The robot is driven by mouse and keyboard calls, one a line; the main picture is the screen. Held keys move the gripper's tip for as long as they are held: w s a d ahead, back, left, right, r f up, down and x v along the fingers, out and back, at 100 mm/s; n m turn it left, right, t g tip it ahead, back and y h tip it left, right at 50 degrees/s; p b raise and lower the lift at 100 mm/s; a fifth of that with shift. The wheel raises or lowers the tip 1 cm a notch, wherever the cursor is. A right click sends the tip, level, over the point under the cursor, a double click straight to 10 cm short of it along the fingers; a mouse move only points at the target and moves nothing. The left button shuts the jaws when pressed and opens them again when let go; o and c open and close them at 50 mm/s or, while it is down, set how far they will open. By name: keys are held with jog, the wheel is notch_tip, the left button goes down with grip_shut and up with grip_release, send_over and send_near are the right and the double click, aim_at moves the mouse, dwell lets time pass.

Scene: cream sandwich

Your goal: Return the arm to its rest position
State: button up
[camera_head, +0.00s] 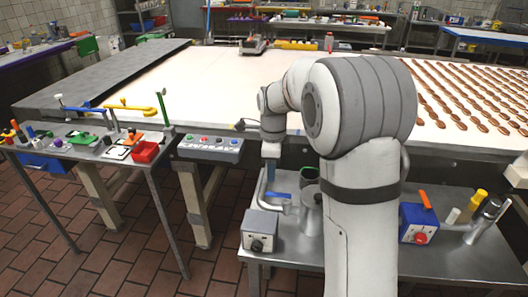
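My arm rises in the foreground right of centre and bends forward and left over the near edge of the large white-topped table (180,75). Its end, my gripper (270,180), points down in front of that edge, above the left part of the low metal table (440,262). The fingers are small and partly lost against the metal parts behind them, so I cannot tell whether they are open or shut, or whether they touch anything.
On the low table are a grey box (260,230) with a knob, by the arm, and a blue box (420,222) with a red button. A side table (100,150) with small tools stands left. Rows of brown pieces (465,90) lie right. Brick floor shows at lower left.

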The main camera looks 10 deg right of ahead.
jog(key=s+d+r+n+t, duration=0.1)
jog(key=s+r+n, duration=0.1)
jog(key=s+n, duration=0.8)
jog(key=s+d+r+n+t, duration=0.1)
jog(key=s+r+n, duration=0.1)
jog(key=s+n, duration=0.9)
jog(key=s, duration=0.6)
jog(key=shift+d+t, duration=0.4)
jog(key=shift+s+r, duration=0.1)
